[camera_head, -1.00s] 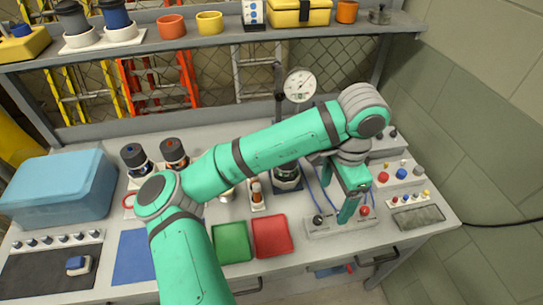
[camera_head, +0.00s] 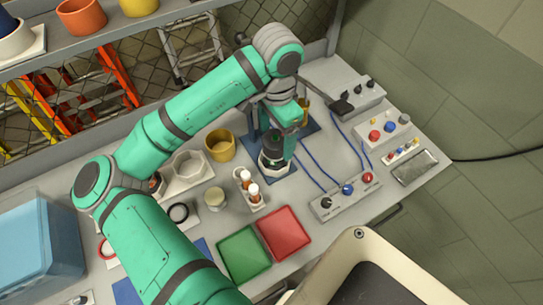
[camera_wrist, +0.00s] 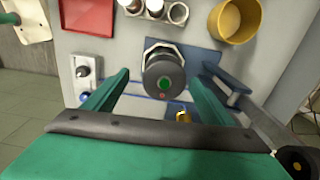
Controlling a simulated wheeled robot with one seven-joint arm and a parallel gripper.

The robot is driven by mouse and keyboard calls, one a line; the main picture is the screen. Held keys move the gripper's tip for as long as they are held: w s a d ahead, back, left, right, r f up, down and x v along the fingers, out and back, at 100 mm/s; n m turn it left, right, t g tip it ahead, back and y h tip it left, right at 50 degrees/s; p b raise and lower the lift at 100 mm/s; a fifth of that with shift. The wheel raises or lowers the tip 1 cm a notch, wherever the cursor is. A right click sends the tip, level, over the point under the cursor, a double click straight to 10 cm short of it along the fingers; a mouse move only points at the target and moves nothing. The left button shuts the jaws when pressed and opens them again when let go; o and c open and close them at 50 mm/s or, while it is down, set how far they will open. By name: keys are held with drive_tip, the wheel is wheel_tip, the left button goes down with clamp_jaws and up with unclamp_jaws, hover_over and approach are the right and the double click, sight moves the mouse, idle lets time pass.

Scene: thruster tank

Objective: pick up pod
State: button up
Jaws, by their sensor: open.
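A dark cylindrical pod (camera_head: 271,151) stands upright in a pale holder on a blue plate (camera_head: 285,174) on the bench. In the wrist view I see the pod (camera_wrist: 164,76) end-on, with a green button on its dark top and a pale angular rim behind it. My gripper (camera_wrist: 160,80) is open, with one green finger on each side of the pod. I see a gap between each finger and the pod. In the head view my gripper (camera_head: 286,140) is right at the pod and partly overlaps it.
A yellow cup (camera_head: 220,145) and a holder with small bottles (camera_head: 250,189) stand left of the pod. Red (camera_head: 284,233) and green (camera_head: 244,253) trays lie in front. A switch box (camera_head: 345,195) with blue cables is to the right. A cream-rimmed bin (camera_head: 360,234) is at the bottom.

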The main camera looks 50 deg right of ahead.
drive_tip(key=shift+w+d+f, duration=0.1)
drive_tip(key=shift+w+f, duration=0.05)
drive_tip(key=shift+f, duration=1.8)
drive_tip(key=shift+w+d+f, duration=0.1)
drive_tip(key=shift+w+f, duration=0.05)
drive_tip(key=shift+f, duration=1.8)
drive_tip(key=shift+c, duration=0.3)
drive_tip(key=c, duration=1.5)
drive_tip(key=shift+c, duration=1.1)
drive_tip(key=shift+r, duration=0.2)
